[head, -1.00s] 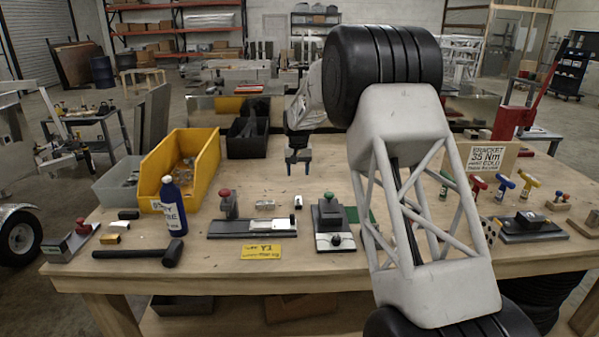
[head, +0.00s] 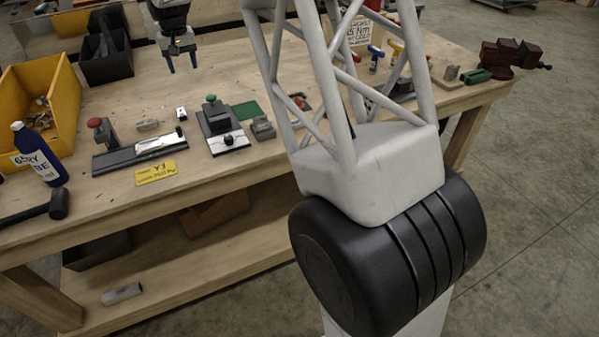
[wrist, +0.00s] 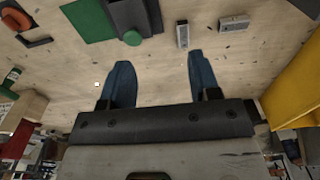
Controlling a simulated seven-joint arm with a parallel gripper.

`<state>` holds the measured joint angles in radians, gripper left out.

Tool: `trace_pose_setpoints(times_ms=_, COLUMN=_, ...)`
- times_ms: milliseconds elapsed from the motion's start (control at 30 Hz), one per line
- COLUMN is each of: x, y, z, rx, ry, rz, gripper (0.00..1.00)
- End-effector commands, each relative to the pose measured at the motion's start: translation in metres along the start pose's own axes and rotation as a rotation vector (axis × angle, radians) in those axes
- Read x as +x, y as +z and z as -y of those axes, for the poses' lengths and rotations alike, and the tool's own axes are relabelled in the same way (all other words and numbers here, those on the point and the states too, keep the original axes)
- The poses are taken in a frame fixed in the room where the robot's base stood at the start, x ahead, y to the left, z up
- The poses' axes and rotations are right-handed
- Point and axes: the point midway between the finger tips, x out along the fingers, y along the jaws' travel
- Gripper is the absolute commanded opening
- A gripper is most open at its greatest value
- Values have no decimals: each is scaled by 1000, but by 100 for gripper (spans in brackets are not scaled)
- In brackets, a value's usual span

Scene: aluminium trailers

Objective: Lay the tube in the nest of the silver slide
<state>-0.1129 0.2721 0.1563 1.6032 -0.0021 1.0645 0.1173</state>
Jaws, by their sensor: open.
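A fixture with a bright silver slide (head: 158,144) on a long dark base stands near the table's front edge, with a red knob at its left end. A small grey block-like piece (head: 147,125) lies just behind it, and a small pale piece (head: 182,113) stands to the right of that. Both also show in the wrist view, the grey piece (wrist: 233,22) and the pale piece (wrist: 183,37). I cannot tell which piece is the tube. My gripper (head: 182,65) is open and empty above the table, behind these pieces; its blue fingers (wrist: 158,62) are wide apart.
A black fixture (head: 217,121) with a green mat behind it stands right of the slide. A yellow label (head: 155,173) lies in front. A yellow bin (head: 50,95), blue bottle (head: 38,155) and black mallet (head: 57,203) are at left. A grey piece (head: 122,294) lies on the lower shelf.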

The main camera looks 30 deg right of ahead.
Motion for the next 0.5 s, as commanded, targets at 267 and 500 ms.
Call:
trace_pose_setpoints(times_ms=267, x=-40, y=70, z=-22, rx=4, ry=-1, rz=-25, gripper=56)
trace_pose_setpoints(times_ms=500, x=-66, y=132, z=-38, rx=5, ry=-1, rz=-48, gripper=56)
